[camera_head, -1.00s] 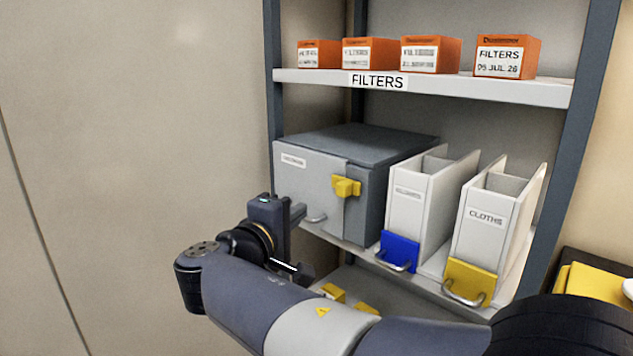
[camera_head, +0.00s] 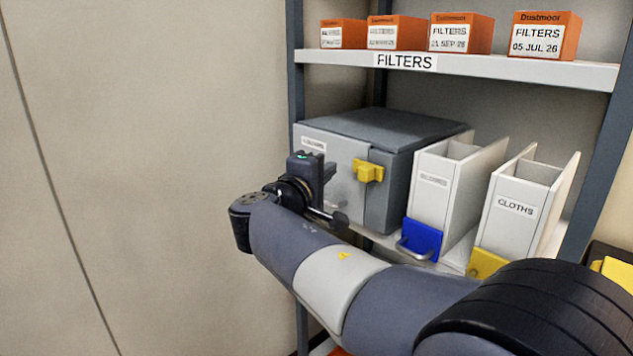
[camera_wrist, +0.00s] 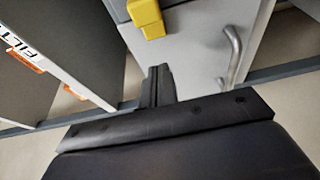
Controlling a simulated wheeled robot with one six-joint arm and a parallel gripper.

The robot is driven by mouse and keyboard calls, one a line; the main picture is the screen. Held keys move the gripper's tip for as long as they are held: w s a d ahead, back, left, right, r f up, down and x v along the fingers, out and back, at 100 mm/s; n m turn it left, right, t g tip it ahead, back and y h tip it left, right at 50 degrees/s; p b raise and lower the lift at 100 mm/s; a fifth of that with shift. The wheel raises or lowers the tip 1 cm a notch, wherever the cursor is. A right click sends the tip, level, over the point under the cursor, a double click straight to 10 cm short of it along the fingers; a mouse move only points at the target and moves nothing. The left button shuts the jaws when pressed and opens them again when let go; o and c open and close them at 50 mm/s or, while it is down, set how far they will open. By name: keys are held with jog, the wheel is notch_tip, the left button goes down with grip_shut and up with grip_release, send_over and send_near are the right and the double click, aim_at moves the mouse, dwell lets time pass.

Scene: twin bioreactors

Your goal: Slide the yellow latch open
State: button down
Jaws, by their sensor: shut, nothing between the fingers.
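The yellow latch (camera_head: 368,171) sits on the front of a grey cabinet box (camera_head: 340,160) on the shelf. It also shows at the top of the wrist view (camera_wrist: 147,18), on the grey front near the door seam. My gripper (camera_head: 330,170) is just left of the latch in the head view, in front of the box. In the wrist view my gripper's fingers (camera_wrist: 158,75) are shut and empty, pointing towards the box front, a little apart from the latch in the picture. I cannot tell whether the fingertips touch the box front.
A metal handle (camera_wrist: 232,55) stands out from the box front beside my fingers. White bins with a blue front (camera_head: 421,240) and a yellow front (camera_head: 487,263) stand right of the box. Orange filter boxes (camera_head: 460,35) line the upper shelf (camera_head: 500,72). The wall at left is clear.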

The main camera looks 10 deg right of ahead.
aim_at(370, 174)
jog(key=x, duration=0.3)
jog(key=shift+s+d, duration=0.15)
jog(key=shift+d, duration=0.15)
jog(key=shift+s+d+b, duration=0.2)
jog(key=shift+s+d, duration=0.05)
jog(key=shift+s, duration=0.3)
jog(key=shift+s+d+b, duration=0.15)
jog(key=shift+s+d, duration=0.1)
jog(key=shift+s, duration=0.3)
jog(key=shift+s+d, duration=0.35)
jog(key=shift+s, duration=0.15)
jog(key=shift+s+d+b, duration=0.45)
jog(key=shift+s+d, duration=0.1)
jog(key=shift+s, duration=0.25)
jog(key=shift+s+d+b, duration=0.4)
jog(key=shift+s+d, duration=0.1)
jog(key=shift+s, duration=0.3)
